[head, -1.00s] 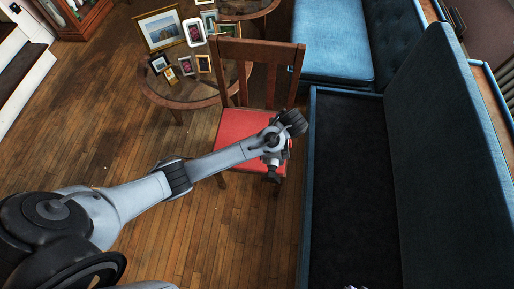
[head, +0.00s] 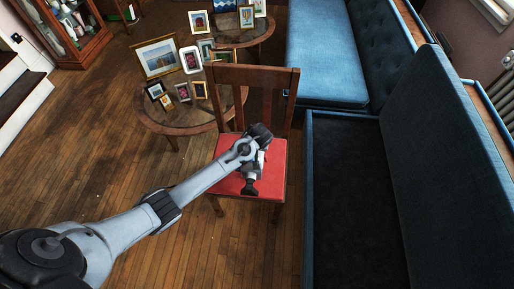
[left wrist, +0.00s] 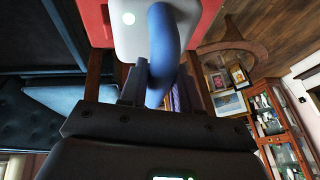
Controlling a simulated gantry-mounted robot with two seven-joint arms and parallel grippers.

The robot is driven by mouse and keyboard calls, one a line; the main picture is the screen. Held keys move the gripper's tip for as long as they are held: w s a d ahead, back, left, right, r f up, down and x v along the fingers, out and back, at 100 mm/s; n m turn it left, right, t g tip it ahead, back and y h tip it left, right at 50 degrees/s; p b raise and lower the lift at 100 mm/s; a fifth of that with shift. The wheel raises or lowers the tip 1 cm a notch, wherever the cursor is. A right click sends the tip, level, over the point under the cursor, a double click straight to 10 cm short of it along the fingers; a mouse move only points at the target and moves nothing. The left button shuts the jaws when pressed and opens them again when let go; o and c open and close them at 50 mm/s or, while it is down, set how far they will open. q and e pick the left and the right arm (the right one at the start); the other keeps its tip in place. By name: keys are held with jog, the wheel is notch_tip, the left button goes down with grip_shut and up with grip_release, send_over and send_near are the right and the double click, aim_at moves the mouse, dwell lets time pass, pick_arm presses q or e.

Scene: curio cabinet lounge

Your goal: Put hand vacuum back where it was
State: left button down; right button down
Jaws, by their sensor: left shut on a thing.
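The hand vacuum (head: 250,187) shows in the head view over the red seat of the wooden chair (head: 222,178), partly hidden by my arm. Its dark end points toward the front of the seat. I cannot tell whether it touches the seat. In the left wrist view its pale grey body (left wrist: 128,36) has a white round spot, and its curved blue handle (left wrist: 163,50) runs between the fingers. My left gripper (head: 260,148) is shut on the handle; its fingers also show in the left wrist view (left wrist: 160,88). My right gripper is not in view.
The chair's backrest (head: 252,78) rises behind the gripper. A round table (head: 180,120) with several picture frames stands behind left. A blue sofa (head: 310,190) with a dark open seat section is close on the right. A cabinet (head: 85,50) stands far left. Floor at left is clear.

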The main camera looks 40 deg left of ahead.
pick_arm(q)
jog(key=shift+w+f+b, duration=0.1)
jog(key=shift+f+b, duration=0.6)
jog(key=shift+f, duration=1.2)
jog(key=c, duration=1.2)
grip_release()
jog(key=shift+f, duration=0.25)
jog(key=o, duration=0.4)
